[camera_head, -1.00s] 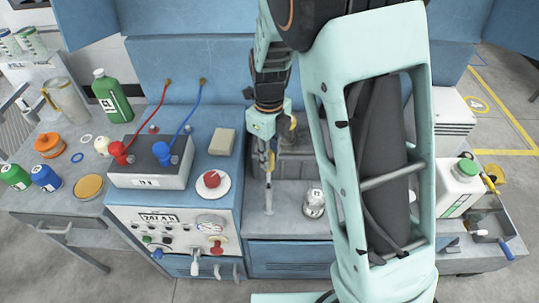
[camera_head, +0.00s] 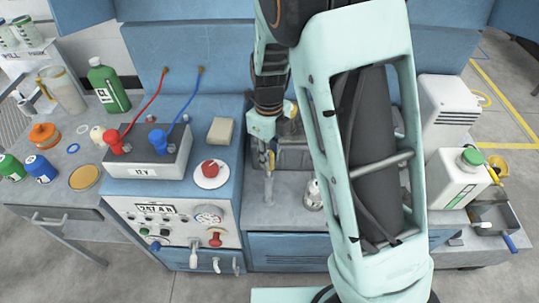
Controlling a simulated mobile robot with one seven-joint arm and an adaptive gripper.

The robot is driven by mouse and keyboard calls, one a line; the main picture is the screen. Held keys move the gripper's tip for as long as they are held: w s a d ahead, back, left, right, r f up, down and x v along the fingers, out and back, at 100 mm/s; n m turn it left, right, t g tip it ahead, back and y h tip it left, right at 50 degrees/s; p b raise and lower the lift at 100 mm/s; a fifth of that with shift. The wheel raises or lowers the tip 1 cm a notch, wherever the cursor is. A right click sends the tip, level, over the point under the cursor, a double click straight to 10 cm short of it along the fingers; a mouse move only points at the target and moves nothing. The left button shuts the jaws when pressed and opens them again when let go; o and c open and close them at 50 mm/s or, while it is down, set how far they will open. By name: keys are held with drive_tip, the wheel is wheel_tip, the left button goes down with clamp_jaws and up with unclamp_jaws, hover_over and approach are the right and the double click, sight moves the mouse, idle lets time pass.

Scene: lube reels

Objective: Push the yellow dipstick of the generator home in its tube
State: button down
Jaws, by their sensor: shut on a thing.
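My gripper (camera_head: 266,152) points down beside the dark generator (camera_head: 296,156), in the middle of the view. It is shut on the yellow dipstick (camera_head: 270,160), of which only a small yellow part shows between the fingers. A grey upright tube (camera_head: 269,190) stands directly below the fingers on the blue-grey bench. The fingers hide where the dipstick meets the tube, so I cannot tell how deep it sits. My arm hides the right part of the generator.
Left of the gripper are a beige block (camera_head: 221,131), a red knob (camera_head: 211,169) and a battery box (camera_head: 148,158) with red and blue cables. A small metal can (camera_head: 312,195) stands close right of the tube. A white jug (camera_head: 456,178) stands far right.

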drive_tip(key=shift+f+b, duration=1)
drive_tip(key=shift+f, duration=0.85)
drive_tip(key=c, duration=1.6)
unclamp_jaws()
drive_tip(key=shift+r, duration=0.1)
